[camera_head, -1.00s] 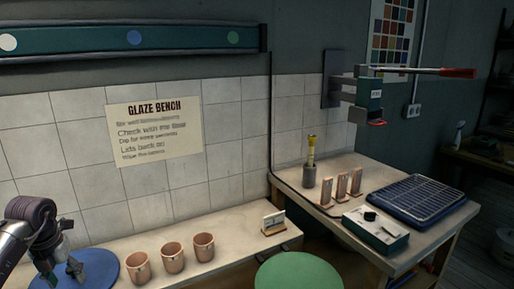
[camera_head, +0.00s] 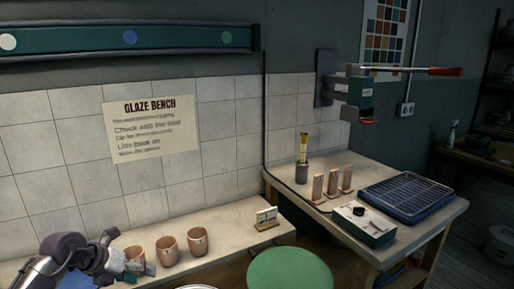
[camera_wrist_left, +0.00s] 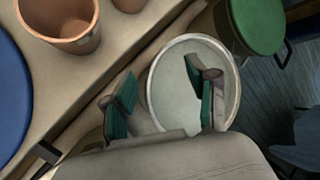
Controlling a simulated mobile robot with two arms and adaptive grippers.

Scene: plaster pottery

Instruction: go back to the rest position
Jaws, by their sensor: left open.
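My left gripper (camera_head: 140,266) comes in at the lower left of the head view, in front of the leftmost clay cup. In the left wrist view its two green-padded fingers (camera_wrist_left: 165,100) are spread apart with nothing between them. Below them is a round pale bucket top (camera_wrist_left: 182,75), whose rim also shows at the bottom edge of the head view (camera_head: 195,287). My right gripper is in neither view.
Clay cups (camera_head: 167,250) stand in a row on the bench, one large in the wrist view (camera_wrist_left: 62,18). A blue disc (camera_wrist_left: 12,90) lies left. A green round lid (camera_head: 290,271) is right of the bucket. A side table (camera_head: 400,222) holds a blue rack (camera_head: 407,196).

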